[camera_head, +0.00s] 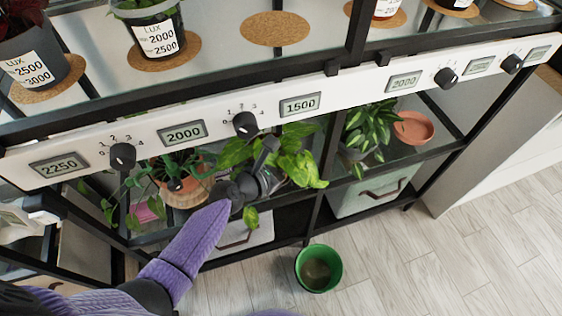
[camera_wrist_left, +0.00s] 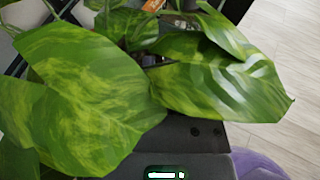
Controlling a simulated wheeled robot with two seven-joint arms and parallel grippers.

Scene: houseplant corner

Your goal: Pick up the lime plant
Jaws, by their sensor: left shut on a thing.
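The lime plant (camera_head: 299,166), with broad yellow-green leaves, is on the lower shelf level under the white control panel. My left gripper (camera_head: 268,163) reaches in from the left and is shut on the plant, at its left side among the leaves. Its pot and the exact grip point are hidden by leaves and the gripper. In the left wrist view, large variegated leaves (camera_wrist_left: 85,95) fill most of the picture and cover the fingers. My right gripper is not in view.
The panel with dials (camera_head: 245,124) and displays runs just above the plant. A terracotta-potted plant (camera_head: 183,194) stands left, another leafy plant (camera_head: 372,128) and an empty terracotta saucer (camera_head: 413,128) right. A green bucket (camera_head: 318,268) stands on the open floor below.

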